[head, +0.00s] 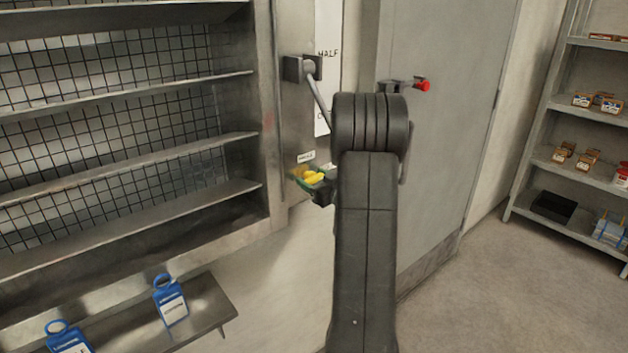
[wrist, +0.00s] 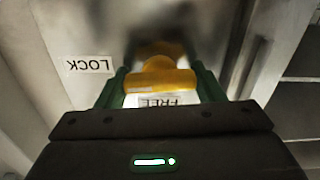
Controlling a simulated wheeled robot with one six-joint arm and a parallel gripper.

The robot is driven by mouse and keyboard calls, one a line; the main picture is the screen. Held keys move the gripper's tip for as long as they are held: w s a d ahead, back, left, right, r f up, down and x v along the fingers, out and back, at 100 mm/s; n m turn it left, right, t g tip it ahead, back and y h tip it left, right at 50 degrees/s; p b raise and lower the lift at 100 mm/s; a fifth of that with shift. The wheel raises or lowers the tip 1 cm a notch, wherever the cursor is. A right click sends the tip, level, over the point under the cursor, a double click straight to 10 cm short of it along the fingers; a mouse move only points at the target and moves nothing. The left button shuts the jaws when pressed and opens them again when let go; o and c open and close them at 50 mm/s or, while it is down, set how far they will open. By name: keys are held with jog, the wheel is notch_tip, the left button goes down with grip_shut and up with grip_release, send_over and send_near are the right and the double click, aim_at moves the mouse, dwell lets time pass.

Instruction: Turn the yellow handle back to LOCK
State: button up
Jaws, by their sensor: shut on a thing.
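The yellow handle (wrist: 160,78) is in the middle of the wrist view, on a grey metal panel. My gripper (wrist: 159,82) is shut on it, with one green finger on each side. The LOCK label (wrist: 90,65) is upside down to the left of the handle. The FREE label (wrist: 158,101) shows upside down just below the handle, between the fingers. In the head view the yellow handle (head: 314,177) is small, and my arm hides part of the area around it.
A grey lever (head: 310,75) is on the wall above my gripper, beside a HALF label. A grey door (head: 440,110) with a red-tipped handle (head: 422,86) is to the right. Metal shelves (head: 130,145) are at left, with blue tags (head: 170,300) on a low ledge.

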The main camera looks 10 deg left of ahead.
jog(key=shift+m, duration=0.6)
jog(key=o, duration=1)
jog(key=b+v, duration=0.1)
jog(key=v, duration=1.3)
jog(key=shift+a, duration=0.1)
jog(key=shift+w+a, duration=0.1)
